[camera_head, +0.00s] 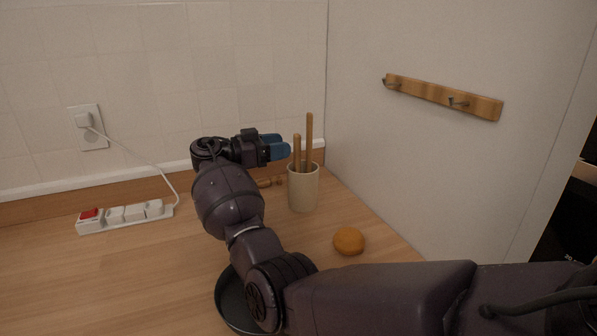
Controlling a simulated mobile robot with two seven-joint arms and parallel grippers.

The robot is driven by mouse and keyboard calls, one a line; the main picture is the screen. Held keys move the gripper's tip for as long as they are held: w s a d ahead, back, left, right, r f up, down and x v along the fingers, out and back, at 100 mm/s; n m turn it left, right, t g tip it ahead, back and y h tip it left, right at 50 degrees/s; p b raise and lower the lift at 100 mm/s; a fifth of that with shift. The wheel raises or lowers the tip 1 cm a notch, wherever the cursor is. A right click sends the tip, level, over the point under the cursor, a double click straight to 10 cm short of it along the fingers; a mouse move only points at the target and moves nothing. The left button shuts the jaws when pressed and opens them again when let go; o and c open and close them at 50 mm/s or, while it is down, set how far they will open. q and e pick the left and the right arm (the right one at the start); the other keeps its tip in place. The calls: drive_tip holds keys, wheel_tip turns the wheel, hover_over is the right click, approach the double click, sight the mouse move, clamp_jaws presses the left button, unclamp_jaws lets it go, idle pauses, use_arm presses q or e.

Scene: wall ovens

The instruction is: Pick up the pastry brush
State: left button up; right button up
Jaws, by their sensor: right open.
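A beige crock (303,188) stands on the wooden counter near the corner. Two wooden handles stick up out of it, a taller one (309,135) and a shorter one (297,148). Their lower ends are hidden in the crock, so I cannot tell whether either is the pastry brush. A small brown wooden item (266,183) lies on the counter just left of the crock, partly hidden by my arm; I cannot tell what it is. My right gripper (278,148), with blue fingertips, is open just left of the shorter handle and shows no object between its fingers. My left gripper is out of view.
An orange (349,241) lies in front of the crock. A dark pan (229,304) sits under my right arm. A white power strip (125,215) lies at left, its cord running to a wall socket. A wooden hook rail (443,97) hangs on the right wall. The left counter is mostly clear.

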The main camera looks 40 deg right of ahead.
sight(294, 144)
drive_tip(key=p+x, duration=0.1)
drive_tip(key=x, duration=0.4)
drive_tip(key=shift+d, duration=0.1)
drive_tip(key=shift+f, duration=0.1)
clamp_jaws()
